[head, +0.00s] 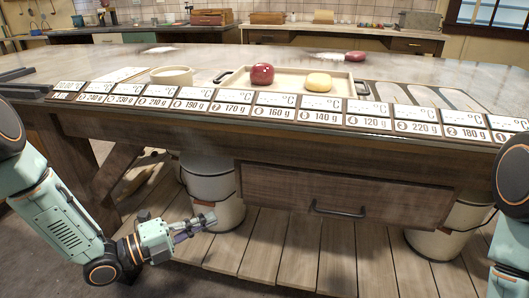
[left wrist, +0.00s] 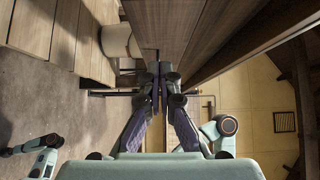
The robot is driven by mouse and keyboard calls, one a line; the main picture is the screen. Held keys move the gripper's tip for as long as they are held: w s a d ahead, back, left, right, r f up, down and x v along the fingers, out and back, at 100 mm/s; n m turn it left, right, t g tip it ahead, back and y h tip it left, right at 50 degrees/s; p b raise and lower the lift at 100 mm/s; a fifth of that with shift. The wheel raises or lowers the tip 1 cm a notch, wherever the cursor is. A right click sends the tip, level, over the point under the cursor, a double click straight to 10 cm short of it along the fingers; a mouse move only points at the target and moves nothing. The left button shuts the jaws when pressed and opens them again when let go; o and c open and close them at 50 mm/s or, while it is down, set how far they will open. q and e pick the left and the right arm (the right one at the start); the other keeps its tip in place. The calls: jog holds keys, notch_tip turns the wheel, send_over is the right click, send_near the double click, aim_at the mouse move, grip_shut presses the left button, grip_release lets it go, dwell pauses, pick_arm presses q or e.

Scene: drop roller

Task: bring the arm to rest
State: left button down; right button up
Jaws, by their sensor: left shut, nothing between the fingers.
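My left gripper (head: 205,220) is shut and empty. In the head view it hangs low in front of the bench, below the tabletop edge and left of the drawer, close in the picture to a white cylindrical container. In the left wrist view the closed fingertips (left wrist: 160,72) point at the bench's wooden side. My left arm is bent, with its forearm low at the left. Part of my right arm shows at the right edge of the head view, but its gripper is out of the frame.
The wooden bench (head: 215,128) carries a row of temperature and weight cards. White containers (head: 212,185) stand below; a drawer (head: 345,185) juts out.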

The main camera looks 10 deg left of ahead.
pick_arm(q)
jog(key=s+f+n+g+y, duration=0.2)
jog(key=s+f+n+y, duration=0.3)
jog(key=n, duration=0.6)
jog(key=s+f+n+g+y, duration=0.1)
jog(key=f+n+g+y, duration=0.15)
jog(key=f+n, duration=0.65)
jog(key=s+d+f+n+g+y+p, duration=0.1)
jog(key=s+n+g+y+p, duration=0.2)
jog(key=s, duration=2.1)
jog(key=n+g+y, duration=0.2)
jog(key=n+g, duration=0.2)
jog(key=g, duration=0.1)
jog(key=shift+d+p, duration=0.3)
jog(key=shift+p, duration=0.1)
